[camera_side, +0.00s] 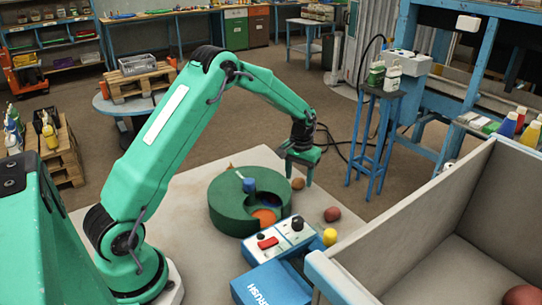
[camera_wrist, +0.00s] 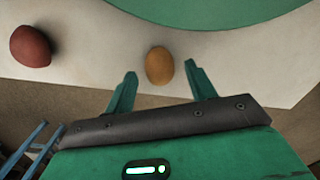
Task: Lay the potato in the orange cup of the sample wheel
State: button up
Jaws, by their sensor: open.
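The potato (camera_wrist: 159,66), yellow-brown and oval, lies on the pale table between the fingertips of my gripper (camera_wrist: 160,72) in the wrist view, with a gap on each side. In the side view the potato (camera_side: 298,184) shows beside the right finger of my gripper (camera_side: 299,172), which points down and is open and empty. The green sample wheel (camera_side: 222,209) stands just left of it, and its edge (camera_wrist: 210,12) shows at the top of the wrist view. Its orange cup (camera_side: 264,217) faces the front right; I see nothing in it.
A control box (camera_side: 284,239) stands in front. A large grey bin (camera_side: 400,235) with a red item (camera_side: 522,295) is at right.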

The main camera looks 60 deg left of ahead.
aim_at(299, 178)
jog(key=shift+r, duration=3.05)
